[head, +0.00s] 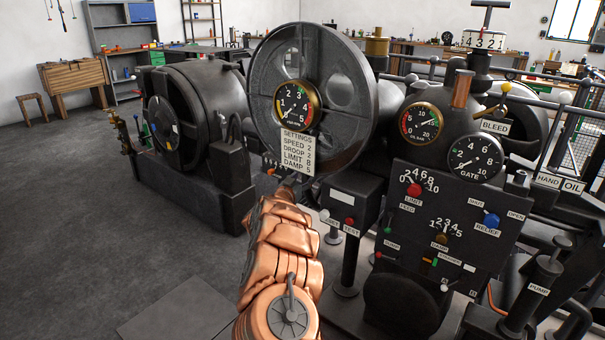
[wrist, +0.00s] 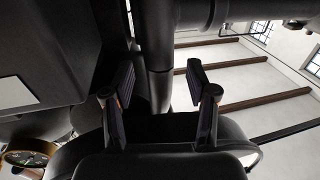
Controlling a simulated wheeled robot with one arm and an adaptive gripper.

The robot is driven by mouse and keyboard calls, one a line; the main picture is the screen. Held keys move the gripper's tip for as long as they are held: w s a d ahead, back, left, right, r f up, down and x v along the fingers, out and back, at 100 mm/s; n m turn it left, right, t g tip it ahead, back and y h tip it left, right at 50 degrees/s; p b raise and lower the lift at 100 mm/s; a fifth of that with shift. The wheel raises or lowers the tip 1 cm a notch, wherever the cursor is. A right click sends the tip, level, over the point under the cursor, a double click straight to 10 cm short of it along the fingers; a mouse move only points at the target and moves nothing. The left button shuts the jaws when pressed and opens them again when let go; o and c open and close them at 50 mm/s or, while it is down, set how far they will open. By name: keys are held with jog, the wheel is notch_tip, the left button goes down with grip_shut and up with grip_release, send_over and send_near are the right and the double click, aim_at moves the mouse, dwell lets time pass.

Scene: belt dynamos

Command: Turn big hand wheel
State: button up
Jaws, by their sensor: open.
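A large dark wheel (head: 345,110) with a thick rim and round holes stands upright at the centre of the head view. It is the largest wheel there; I cannot tell for certain that it is the hand wheel of the task. A gauge and a settings sign stand in front of its lower left. My copper arm reaches up toward the sign, and my gripper is mostly hidden in that view. In the wrist view my gripper (wrist: 160,72) is open, its two fingers apart. A dark rounded bar (wrist: 156,30) shows between the fingers; contact cannot be told.
A control panel (head: 450,235) with gauges, knobs and levers stands at the right. A small test box (head: 350,200) on a post is close right of my arm. A dark dynamo (head: 195,115) stands at the left. The grey floor (head: 85,220) at the left is clear.

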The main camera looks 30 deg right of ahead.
aim_at(304, 178)
jog(key=shift+f+x, duration=0.15)
jog(key=shift+x, duration=0.6)
jog(key=shift+f+x, duration=0.15)
jog(key=shift+x, duration=0.65)
jog(key=shift+a+r, duration=0.1)
grip_shut()
